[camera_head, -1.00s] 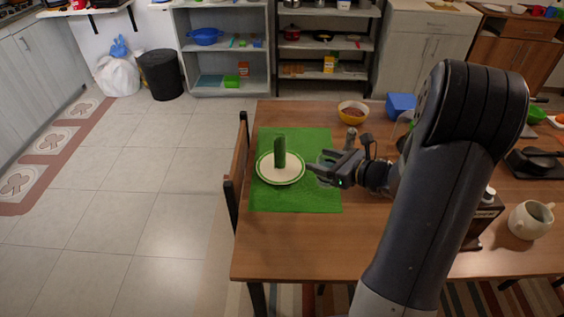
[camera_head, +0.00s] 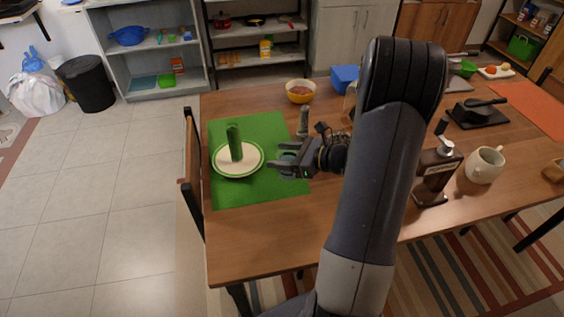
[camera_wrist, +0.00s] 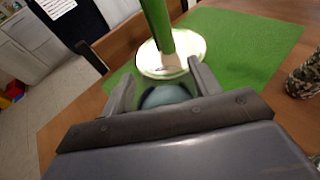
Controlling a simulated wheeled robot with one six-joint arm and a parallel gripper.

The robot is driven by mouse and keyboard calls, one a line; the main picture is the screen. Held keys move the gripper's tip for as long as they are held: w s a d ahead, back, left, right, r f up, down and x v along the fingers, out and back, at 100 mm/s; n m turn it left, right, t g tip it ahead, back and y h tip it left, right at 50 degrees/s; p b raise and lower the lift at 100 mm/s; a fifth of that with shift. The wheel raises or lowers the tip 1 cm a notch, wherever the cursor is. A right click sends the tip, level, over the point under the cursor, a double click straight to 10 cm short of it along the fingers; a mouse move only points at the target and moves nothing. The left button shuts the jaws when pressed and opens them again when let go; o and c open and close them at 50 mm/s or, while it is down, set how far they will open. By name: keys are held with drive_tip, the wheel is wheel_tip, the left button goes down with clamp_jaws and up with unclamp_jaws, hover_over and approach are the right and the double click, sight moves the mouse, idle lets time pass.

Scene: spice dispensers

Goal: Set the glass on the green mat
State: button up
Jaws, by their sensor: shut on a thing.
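The green mat (camera_head: 256,189) lies on the left end of the wooden table; it also fills the upper part of the wrist view (camera_wrist: 258,39). A white plate with a green rim (camera_head: 223,168) sits on it, bearing an upright green cylinder (camera_head: 234,141). My gripper (camera_head: 276,161) is over the mat's right part, to the right of the plate. It is shut on the glass (camera_head: 288,173), a see-through bluish thing mostly hidden by the fingers. In the wrist view the glass (camera_wrist: 164,96) shows between the fingers. I cannot tell whether its base touches the mat.
A pepper mill (camera_head: 303,123) stands just beyond the gripper, near the mat's right edge. A yellow bowl (camera_head: 300,91) is at the back. A dispenser (camera_head: 436,172) and a cream mug (camera_head: 484,165) stand to the right. A chair (camera_head: 190,165) is against the left edge. The mat's front is clear.

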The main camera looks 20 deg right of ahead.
drive_tip(key=shift+f, duration=1.35)
drive_tip(key=shift+f+b, duration=0.2)
drive_tip(key=shift+b, duration=0.1)
drive_tip(key=o, duration=1.2)
drive_tip(key=shift+r, duration=0.1)
drive_tip(key=shift+r+p, duration=0.2)
drive_tip(key=shift+p, duration=0.1)
drive_tip(key=v, duration=1.2)
drive_tip(key=shift+f, duration=0.1)
